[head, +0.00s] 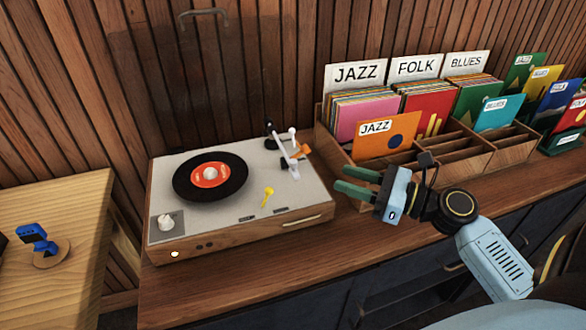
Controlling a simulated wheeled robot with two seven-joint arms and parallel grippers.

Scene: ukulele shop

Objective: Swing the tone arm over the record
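The turntable (160,195) stands on the wooden counter, with a black record (232,188) on it that has a red-orange label. The white tone arm (281,148) is at the deck's right side, apart from the record, running from the back pivot toward a small orange piece and a pale block. My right gripper (341,179) is to the right of the turntable, its two green fingers apart and pointing left at the tone arm. Nothing shows between them. My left gripper is not in view.
A wooden record rack (470,160) with sleeves labelled JAZZ, FOLK and BLUES stands behind my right gripper. A small yellow piece (267,196) is on the deck. A lighter table (80,215) at left holds a blue object (35,239). The counter's front strip is clear.

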